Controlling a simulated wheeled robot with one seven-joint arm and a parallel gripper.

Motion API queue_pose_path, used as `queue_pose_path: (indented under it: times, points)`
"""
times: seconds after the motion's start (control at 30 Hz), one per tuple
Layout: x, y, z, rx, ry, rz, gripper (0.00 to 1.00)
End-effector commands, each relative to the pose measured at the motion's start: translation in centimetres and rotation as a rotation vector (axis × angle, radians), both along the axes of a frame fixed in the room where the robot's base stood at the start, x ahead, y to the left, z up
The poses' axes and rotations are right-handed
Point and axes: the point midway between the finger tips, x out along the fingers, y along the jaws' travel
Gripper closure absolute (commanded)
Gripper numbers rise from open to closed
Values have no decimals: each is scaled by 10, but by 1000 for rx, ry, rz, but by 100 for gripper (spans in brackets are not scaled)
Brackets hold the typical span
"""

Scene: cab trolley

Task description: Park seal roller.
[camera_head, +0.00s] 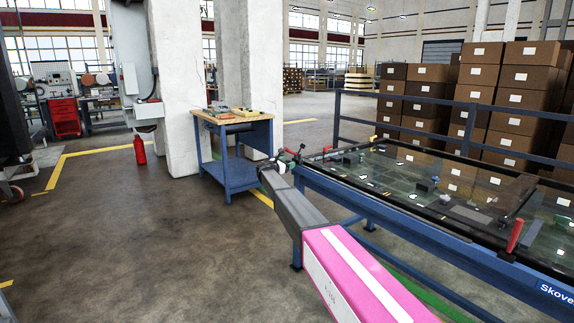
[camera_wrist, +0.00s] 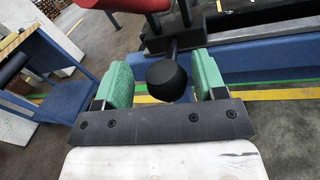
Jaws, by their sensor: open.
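My gripper (camera_wrist: 163,85) is open, its two green finger pads apart on either side of a black ball-shaped knob (camera_wrist: 168,78). Neither pad clearly touches the knob. A dark stem rises from the knob to a dark block at the blue trolley rail (camera_wrist: 262,58). A red part (camera_wrist: 135,4) shows above it at the top edge. I cannot tell whether the knob belongs to the seal roller. In the head view, my gripper (camera_head: 277,163) is at the far left corner of the blue trolley (camera_head: 440,243), close to small red-handled parts (camera_head: 294,152).
A dark glass panel (camera_head: 420,170) with several small parts lies on the trolley. A red handle (camera_head: 515,235) stands at its near edge. A blue workbench (camera_head: 232,172) stands behind my gripper. Stacked cartons (camera_head: 505,75) are at the back right.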

Motion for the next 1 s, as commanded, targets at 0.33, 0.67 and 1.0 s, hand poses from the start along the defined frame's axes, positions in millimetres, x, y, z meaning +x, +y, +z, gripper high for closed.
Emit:
queue_pose_path:
  times: [0.33, 0.67, 1.0]
  points:
    - [-26, 22, 0, 1, 1, 1, 36]
    - [-69, 64, 0, 0, 0, 2, 36]
    - [-79, 74, 0, 0, 0, 1, 36]
